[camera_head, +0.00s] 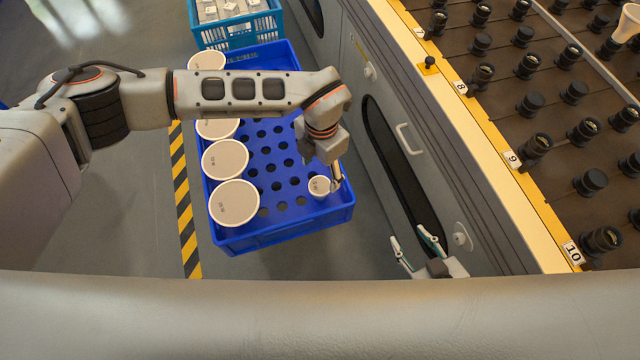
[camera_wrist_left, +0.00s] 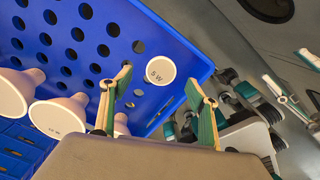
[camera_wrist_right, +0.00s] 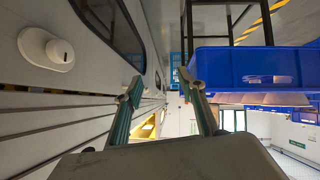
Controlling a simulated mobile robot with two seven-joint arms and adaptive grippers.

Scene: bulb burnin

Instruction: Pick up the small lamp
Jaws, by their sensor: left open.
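The small lamp (camera_head: 319,186) has a round white face marked "5 W" and stands in the near right part of the blue crate (camera_head: 285,238). My left gripper (camera_head: 336,178) is beside it in the head view, partly hidden by its own wrist. In the left wrist view the small lamp (camera_wrist_left: 160,70) appears between the two open fingertips of the left gripper (camera_wrist_left: 161,78), and I see no finger closed on it. My right gripper (camera_head: 411,243) is open and empty, low beside the cabinet; its spread fingers also show in the right wrist view (camera_wrist_right: 160,88).
Several larger white lamps (camera_head: 235,203) stand along the crate's left side. A teal crate (camera_head: 236,31) with white items stands behind. The grey cabinet (camera_head: 440,150) with a numbered socket board (camera_head: 560,130) rises to the right. Empty holes fill the crate's middle.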

